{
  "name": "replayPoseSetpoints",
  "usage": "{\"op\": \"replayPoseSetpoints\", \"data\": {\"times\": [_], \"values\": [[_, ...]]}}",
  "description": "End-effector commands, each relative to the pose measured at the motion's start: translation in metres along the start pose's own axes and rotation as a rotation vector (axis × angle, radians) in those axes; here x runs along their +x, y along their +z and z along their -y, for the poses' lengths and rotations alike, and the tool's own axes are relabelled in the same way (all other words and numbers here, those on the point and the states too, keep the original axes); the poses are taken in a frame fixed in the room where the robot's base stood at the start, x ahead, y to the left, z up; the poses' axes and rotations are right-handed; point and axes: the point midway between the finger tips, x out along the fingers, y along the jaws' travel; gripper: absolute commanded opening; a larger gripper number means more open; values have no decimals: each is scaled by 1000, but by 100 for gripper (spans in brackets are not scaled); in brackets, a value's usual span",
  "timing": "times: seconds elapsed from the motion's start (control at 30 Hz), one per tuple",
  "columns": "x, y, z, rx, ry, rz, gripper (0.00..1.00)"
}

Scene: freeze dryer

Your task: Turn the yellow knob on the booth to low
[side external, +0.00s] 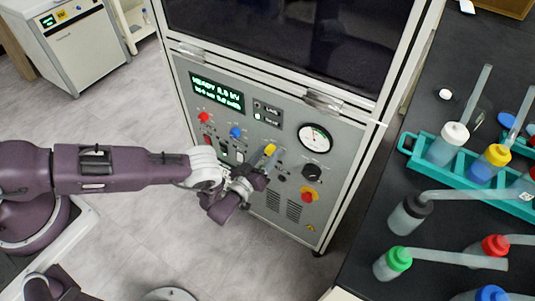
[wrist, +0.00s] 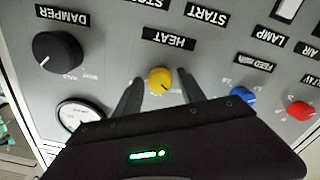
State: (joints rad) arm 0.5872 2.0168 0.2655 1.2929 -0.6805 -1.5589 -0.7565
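The yellow knob (side external: 270,148) is on the grey front panel of the booth, left of and below the round gauge. In the wrist view the yellow knob (wrist: 160,80) sits beside a black HEAT label (wrist: 169,39). My gripper (wrist: 161,78) is open, with one dark finger on each side of the knob and a small gap visible on both sides. In the side view my gripper (side external: 264,160) is at the panel, just below the knob, and hides part of the panel behind it. The knob's exact pointer setting is too small to read.
Close by on the panel are a black DAMPER knob (wrist: 57,52), a blue knob (wrist: 242,97), a red knob (wrist: 301,110) and a round gauge (side external: 315,138). A dark bench (side external: 380,240) with bottles and a teal rack (side external: 425,160) stands at the right. Open floor lies left.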

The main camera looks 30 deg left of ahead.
Motion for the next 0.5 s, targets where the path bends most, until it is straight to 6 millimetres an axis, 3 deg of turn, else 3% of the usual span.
{"op": "replayPoseSetpoints", "data": {"times": [0.03,0.2,0.5], "values": [[0,0,0,0,0,0,34],[0,0,0,0,0,0,1],[0,0,0,25,0,0,0]]}}
